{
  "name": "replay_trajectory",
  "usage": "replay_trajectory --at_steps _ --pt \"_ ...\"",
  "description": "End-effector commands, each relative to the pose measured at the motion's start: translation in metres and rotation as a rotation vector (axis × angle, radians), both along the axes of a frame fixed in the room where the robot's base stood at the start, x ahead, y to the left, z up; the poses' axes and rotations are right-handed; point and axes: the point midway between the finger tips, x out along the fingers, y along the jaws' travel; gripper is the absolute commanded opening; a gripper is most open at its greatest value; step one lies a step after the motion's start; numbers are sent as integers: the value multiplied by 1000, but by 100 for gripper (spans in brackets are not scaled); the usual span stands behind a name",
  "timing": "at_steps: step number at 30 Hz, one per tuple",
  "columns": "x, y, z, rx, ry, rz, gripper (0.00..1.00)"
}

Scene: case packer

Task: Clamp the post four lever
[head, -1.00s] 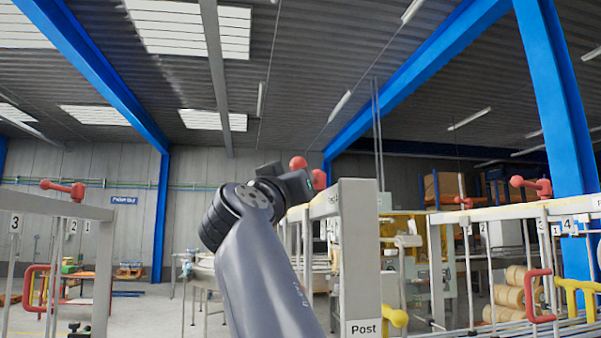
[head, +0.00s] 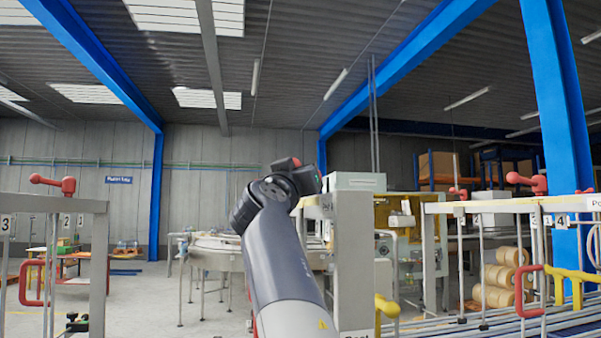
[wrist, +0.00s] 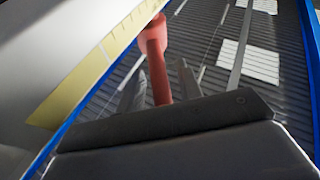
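A red lever (wrist: 158,70) with a rounded knob stands between the fingers of my gripper (wrist: 160,85) in the wrist view. The fingers are apart, with a visible gap on each side of the lever. In the head view my gripper (head: 305,181) is at the grey post in the middle, and only a bit of red knob (head: 295,162) shows behind it. The wrist hides the fingertips and most of this lever there. The number on this post's small label is not legible to me.
Another red lever (head: 526,182) sits on the right frame, near labels 3 and 4. A third red lever (head: 52,184) tops the left frame (head: 98,206). A grey cabinet-like post (head: 354,255) stands right beside my arm. Open floor lies between the left frame and the round table (head: 215,258).

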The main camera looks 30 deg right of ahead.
Motion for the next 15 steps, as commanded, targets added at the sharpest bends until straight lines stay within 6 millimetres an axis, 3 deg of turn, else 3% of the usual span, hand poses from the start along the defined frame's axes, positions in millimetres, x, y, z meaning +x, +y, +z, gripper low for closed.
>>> replay_trajectory --at_steps 12,15 --pt "-1 0 1 -1 -2 1 0" --pt "-1 1 2 -2 -3 1 0"
